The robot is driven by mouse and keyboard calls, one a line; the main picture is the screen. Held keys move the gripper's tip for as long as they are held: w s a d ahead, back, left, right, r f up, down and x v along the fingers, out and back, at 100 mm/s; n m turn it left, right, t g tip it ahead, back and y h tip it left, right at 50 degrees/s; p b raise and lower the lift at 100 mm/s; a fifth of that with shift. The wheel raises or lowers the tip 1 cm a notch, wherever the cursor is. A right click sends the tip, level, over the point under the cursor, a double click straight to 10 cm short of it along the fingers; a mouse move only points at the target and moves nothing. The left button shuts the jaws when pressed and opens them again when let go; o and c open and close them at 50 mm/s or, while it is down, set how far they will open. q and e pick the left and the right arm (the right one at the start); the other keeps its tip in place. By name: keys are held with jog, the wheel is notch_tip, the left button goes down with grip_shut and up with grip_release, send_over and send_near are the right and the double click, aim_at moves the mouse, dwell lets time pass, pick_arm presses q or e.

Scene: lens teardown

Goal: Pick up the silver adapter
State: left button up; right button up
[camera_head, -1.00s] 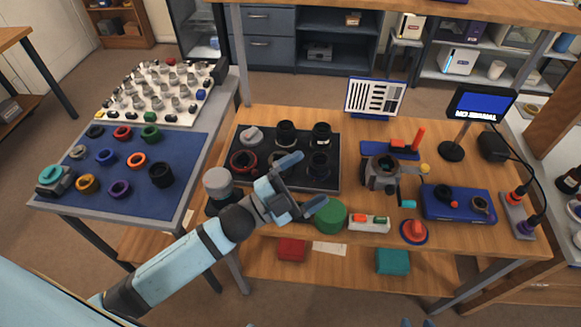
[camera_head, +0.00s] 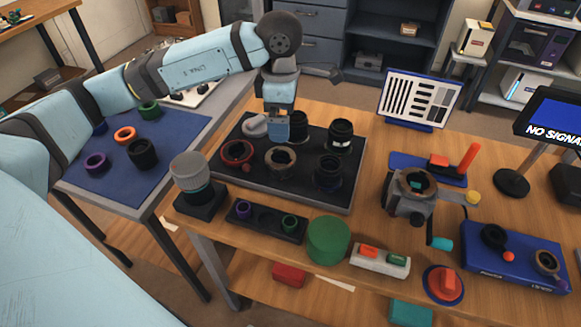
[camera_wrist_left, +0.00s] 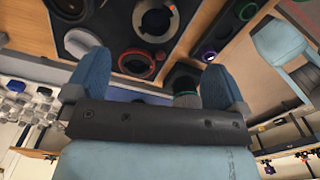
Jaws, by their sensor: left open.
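The silver adapter (camera_head: 254,126) is a pale grey ring part at the back left of the black tray (camera_head: 345,199). It shows in the left wrist view (camera_wrist_left: 80,42) just beyond one fingertip. My left gripper (camera_head: 278,132) points down above the tray, to the right of the adapter and in front of a black lens barrel. In the left wrist view its two blue fingers (camera_wrist_left: 150,75) are wide apart with nothing held between them. The adapter appears apart from the fingers. My right gripper is not in view.
The tray also holds a red ring (camera_head: 237,152), a bronze ring (camera_head: 281,160) and black barrels (camera_head: 340,135). A grey-topped cylinder (camera_head: 190,170), a small black holder (camera_head: 265,221) and a green cylinder (camera_head: 328,240) stand in front. A clamp device (camera_head: 410,195) stands to the right.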

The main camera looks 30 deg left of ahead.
aim_at(281, 161)
pick_arm(q)
jog(key=f, duration=0.4)
jog(key=f+b, duration=0.1)
jog(key=f, duration=0.8)
jog(key=shift+a+f+b, duration=0.3)
jog(key=shift+a, duration=0.1)
jog(key=c, duration=0.9)
